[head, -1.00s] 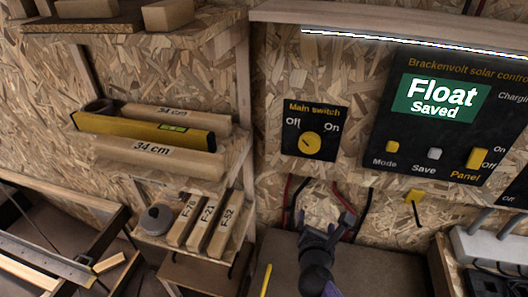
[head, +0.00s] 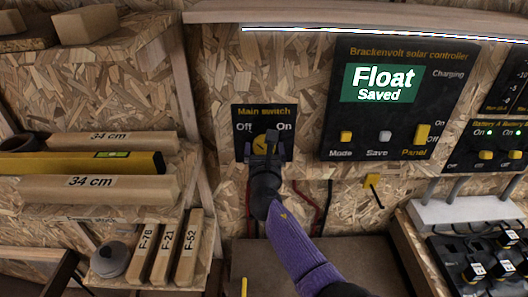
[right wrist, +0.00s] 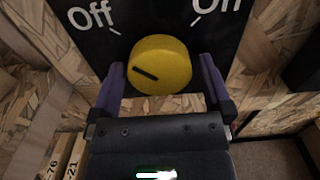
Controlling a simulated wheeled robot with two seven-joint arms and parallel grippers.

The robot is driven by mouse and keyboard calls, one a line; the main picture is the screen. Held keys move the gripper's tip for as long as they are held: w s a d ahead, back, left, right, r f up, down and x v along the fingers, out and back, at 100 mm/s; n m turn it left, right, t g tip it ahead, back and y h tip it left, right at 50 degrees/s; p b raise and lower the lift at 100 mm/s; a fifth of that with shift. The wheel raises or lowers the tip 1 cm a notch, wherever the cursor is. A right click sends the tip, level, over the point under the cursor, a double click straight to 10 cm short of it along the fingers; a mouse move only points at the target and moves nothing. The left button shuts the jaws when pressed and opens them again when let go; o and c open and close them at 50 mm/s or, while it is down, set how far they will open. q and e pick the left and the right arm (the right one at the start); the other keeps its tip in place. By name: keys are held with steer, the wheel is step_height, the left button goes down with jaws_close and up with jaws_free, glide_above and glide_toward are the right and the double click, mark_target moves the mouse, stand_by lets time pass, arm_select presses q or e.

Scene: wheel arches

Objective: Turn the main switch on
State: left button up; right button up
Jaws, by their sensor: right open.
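The main switch is a black plate (head: 239,113) with a round yellow knob (right wrist: 165,58), marked Off at upper left and On at upper right. In the right wrist view the knob's dark mark lies on its left side, towards the Off side. My right gripper (head: 263,147) is in front of the knob and hides part of it in the head view. Its jaws (right wrist: 161,72) are open, one finger on each side of the knob, with a visible gap at the right finger. Whether the left finger touches the knob I cannot tell. My left gripper is not in view.
Right of the switch is the solar controller (head: 400,60), its screen reading Float Saved, with smaller switches below. A wooden shelf (head: 100,185) with labelled blocks and a yellow level (head: 80,163) stands left. Cables (head: 320,205) hang below the switch.

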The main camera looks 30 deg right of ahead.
steer(key=shift+c, duration=0.3)
steer(key=c, duration=1)
